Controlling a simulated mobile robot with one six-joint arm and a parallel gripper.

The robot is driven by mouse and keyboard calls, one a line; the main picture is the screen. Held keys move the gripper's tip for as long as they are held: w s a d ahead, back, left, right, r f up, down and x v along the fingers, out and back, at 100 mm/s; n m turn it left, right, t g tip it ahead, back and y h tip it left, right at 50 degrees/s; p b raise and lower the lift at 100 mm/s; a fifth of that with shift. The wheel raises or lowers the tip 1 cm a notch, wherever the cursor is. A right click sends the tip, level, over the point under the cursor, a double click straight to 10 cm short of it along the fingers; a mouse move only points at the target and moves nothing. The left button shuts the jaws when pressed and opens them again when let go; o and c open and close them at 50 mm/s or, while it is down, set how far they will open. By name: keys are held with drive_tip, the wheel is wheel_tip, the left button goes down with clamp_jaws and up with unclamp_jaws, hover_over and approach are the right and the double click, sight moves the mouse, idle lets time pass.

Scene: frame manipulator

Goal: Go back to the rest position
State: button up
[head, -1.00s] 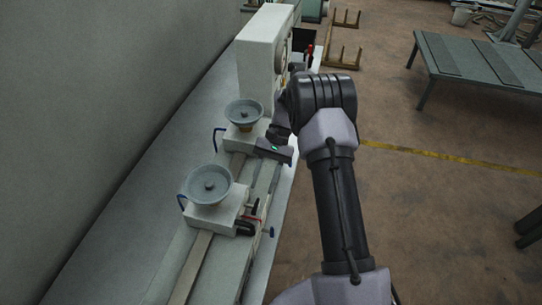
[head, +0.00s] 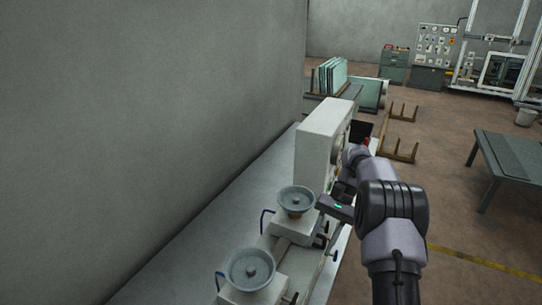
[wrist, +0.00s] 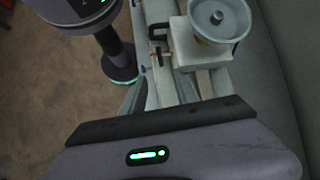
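My arm reaches along the right side of a bench machine in the head view. My gripper (head: 328,205), a dark block with a green light, is beside the farther grey dish (head: 296,200); whether they touch cannot be told. One dish on a white block shows in the wrist view (wrist: 212,22).
The machine's tall white housing (head: 322,145) stands just beyond the farther dish. A grey wall (head: 150,130) runs along the left. A green table (head: 515,165) stands at right. Brown floor (head: 450,215) between table and machine is mostly clear.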

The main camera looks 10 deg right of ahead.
drive_tip(key=s+a+r+n+t+h+b, duration=0.25)
drive_tip(key=s+a+r+t+b, duration=0.3)
drive_tip(key=s+a+b, duration=0.45)
drive_tip(key=s+a+f+t+b, duration=0.1)
drive_tip(key=s+f+b, duration=0.3)
drive_tip(key=s, duration=0.4)
drive_tip(key=s+a+f+t+h+b, duration=0.1)
drive_tip(key=s+f+t+b, duration=0.3)
drive_tip(key=s, duration=0.4)
drive_tip(key=shift+s+a+f+m+b, duration=0.15)
drive_tip(key=shift+a+f+m+b, duration=0.3)
drive_tip(key=shift+b, duration=0.7)
